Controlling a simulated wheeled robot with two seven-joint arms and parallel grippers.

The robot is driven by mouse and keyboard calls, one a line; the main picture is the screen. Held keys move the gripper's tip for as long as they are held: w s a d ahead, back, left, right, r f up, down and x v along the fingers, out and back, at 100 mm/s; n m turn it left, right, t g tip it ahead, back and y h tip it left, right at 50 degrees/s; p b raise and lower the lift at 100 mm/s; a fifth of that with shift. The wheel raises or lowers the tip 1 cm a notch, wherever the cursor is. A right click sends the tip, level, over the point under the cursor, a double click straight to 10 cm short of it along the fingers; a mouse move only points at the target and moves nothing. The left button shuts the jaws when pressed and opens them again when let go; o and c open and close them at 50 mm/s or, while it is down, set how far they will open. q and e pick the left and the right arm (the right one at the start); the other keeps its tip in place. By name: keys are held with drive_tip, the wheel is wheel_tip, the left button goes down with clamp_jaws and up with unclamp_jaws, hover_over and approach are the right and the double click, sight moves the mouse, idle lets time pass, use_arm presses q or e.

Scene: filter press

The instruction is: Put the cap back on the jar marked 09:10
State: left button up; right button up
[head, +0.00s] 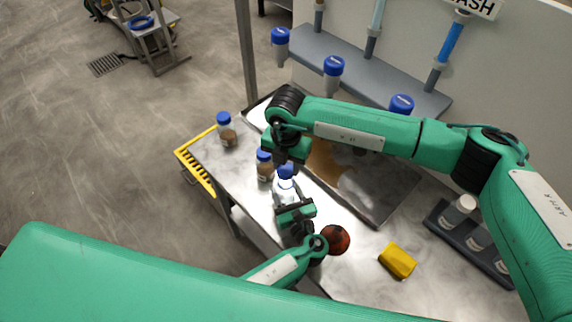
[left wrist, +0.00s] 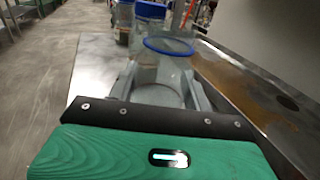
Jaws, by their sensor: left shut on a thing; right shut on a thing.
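A clear glass jar (head: 284,190) stands upright in my left gripper (head: 290,205), which is shut around its body. In the left wrist view the held jar (left wrist: 160,72) has a blue ring at its open mouth; no time mark is readable. A blue cap (head: 286,171) shows just above the jar, beneath my right gripper (head: 287,158), which is shut on it. The fingertips are partly hidden, and I cannot tell whether the cap touches the mouth. Two more blue-capped jars with brown contents, one close behind (head: 265,165) and one farther left (head: 227,130), stand on the bench.
A metal tray (head: 385,212) with brown residue lies under my right arm. A yellow sponge (head: 397,260) and a round red-brown object (head: 335,240) lie near the front. A dark rack (head: 440,226) of white-capped containers is at right. Blue-ended outlets (head: 334,66) line the back ledge.

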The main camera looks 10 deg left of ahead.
drive_tip(key=shift+f, duration=0.65)
drive_tip(key=shift+f, duration=0.1)
drive_tip(key=shift+f, duration=0.8)
drive_tip(key=shift+f, duration=0.55)
